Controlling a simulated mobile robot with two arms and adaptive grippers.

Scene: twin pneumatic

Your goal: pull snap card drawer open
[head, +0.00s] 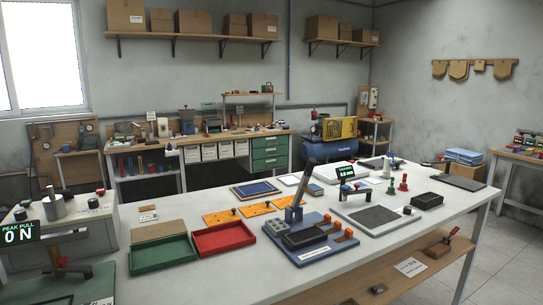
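No drawer is clearly marked as the snap card drawer in the head view. A grey box (98,236) stands at the left end of the white bench, with weights and knobs on top and a small label too small to read. A dark display reading "PEAK PULL 0 N" (20,233) stands in front of it at the left edge. I cannot tell whether the box holds a drawer. Neither of my grippers is in view.
The white bench (390,262) holds a green tray (163,255), a red tray (224,239), orange plates (262,208) and a blue fixture (310,254) with an upright lever. Another workbench with green drawers (270,153) stands behind.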

